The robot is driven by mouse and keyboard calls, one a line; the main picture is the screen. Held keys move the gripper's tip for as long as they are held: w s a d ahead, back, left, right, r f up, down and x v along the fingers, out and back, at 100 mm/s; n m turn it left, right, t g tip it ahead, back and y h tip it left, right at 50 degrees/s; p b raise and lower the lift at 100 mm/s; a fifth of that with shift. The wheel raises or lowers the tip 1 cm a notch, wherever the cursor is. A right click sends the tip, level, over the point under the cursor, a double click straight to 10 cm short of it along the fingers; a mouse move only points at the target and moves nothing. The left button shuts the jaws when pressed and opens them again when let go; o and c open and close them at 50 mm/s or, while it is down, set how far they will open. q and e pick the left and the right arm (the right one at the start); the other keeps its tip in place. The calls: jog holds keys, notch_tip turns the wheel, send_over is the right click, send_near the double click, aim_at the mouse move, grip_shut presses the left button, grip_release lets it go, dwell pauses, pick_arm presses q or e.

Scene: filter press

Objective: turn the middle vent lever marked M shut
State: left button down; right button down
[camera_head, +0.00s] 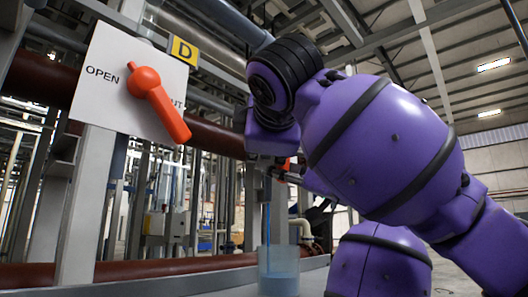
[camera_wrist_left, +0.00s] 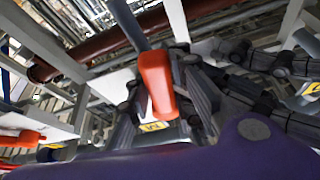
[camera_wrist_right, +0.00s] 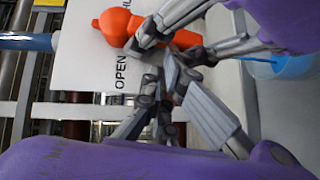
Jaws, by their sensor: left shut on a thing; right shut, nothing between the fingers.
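In the right wrist view, an orange lever (camera_wrist_right: 116,24) sits on a white plate (camera_wrist_right: 85,55) lettered OPEN and partly SHUT. Its handle hangs roughly down the plate as lettered. My left gripper (camera_wrist_right: 172,38) is shut on this handle, which also shows in the left wrist view (camera_wrist_left: 157,80). A yellow tag (camera_wrist_left: 153,127) is there; its letter is too small to be sure of. My right gripper (camera_wrist_right: 158,82) is shut and empty, just beside the left fingers, over the plate's OPEN side. In the head view a purple arm hides most of this spot.
In the head view, a nearer white plate (camera_head: 98,75) tagged D (camera_head: 185,51) has its own orange lever (camera_head: 160,104) slanting down right. A blue stream runs into a clear beaker (camera_head: 279,272). A brown pipe (camera_head: 215,136) and grey posts stand behind.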

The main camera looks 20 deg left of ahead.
pick_arm(q)
jog(key=shift+s+d+r, duration=0.1)
jog(key=shift+s+r, duration=0.15)
jog(key=shift+r, duration=0.1)
pick_arm(e)
jog(key=shift+w+d, duration=0.2)
pick_arm(q)
jog(key=c, duration=1.8)
grip_release()
jog(key=shift+o, duration=1.2)
jog(key=shift+w+f, duration=0.2)
jog(key=shift+w, duration=0.15)
jog(key=shift+d, duration=0.1)
pick_arm(e)
jog(key=shift+w+f, duration=0.1)
jog(key=shift+w, duration=0.05)
pick_arm(q)
jog(key=shift+s+f, duration=0.1)
